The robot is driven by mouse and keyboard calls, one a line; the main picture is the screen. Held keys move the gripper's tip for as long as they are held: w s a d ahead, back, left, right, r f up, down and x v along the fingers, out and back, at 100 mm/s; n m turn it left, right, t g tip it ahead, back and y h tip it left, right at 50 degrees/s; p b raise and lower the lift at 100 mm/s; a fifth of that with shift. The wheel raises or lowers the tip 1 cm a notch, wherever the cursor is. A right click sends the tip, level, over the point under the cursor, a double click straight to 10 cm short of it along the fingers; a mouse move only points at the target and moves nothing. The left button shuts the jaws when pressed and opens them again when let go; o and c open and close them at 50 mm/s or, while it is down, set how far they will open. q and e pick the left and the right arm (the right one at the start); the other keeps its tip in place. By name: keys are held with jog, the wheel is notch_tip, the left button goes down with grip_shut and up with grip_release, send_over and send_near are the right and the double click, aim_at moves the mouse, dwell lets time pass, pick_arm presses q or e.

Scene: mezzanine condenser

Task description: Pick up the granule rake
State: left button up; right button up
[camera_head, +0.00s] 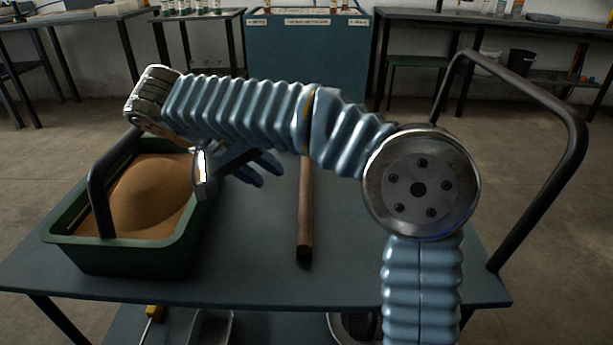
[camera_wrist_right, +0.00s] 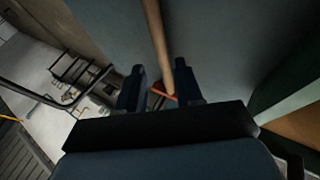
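The granule rake's wooden handle (camera_head: 305,212) lies on the blue-grey cart top in the head view, its near end towards me. Its far part is hidden behind my right arm. In the right wrist view the handle (camera_wrist_right: 156,38) runs down into the space between the fingers, with a reddish piece (camera_wrist_right: 163,94) near its lower end. My right gripper (camera_head: 268,170) is left of the handle in the head view, fingers apart. In the right wrist view the open gripper (camera_wrist_right: 159,72) lines up with the handle; I cannot tell whether they touch. My left gripper is out of view.
A green tub (camera_head: 118,258) of tan granules stands on the cart's left side, close to my right gripper. A black cart handle (camera_head: 575,150) rises at the right. The cart top (camera_head: 250,270) is clear around the handle's near end. Benches stand farther back.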

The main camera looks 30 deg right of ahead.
aim_at(302, 197)
jog(key=b+x, duration=0.2)
jog(key=x, duration=1)
jog(key=shift+s+d+f, duration=0.1)
jog(key=shift+d+f, duration=0.15)
jog(key=shift+c, duration=0.2)
jog(key=shift+r, duration=0.1)
grip_shut()
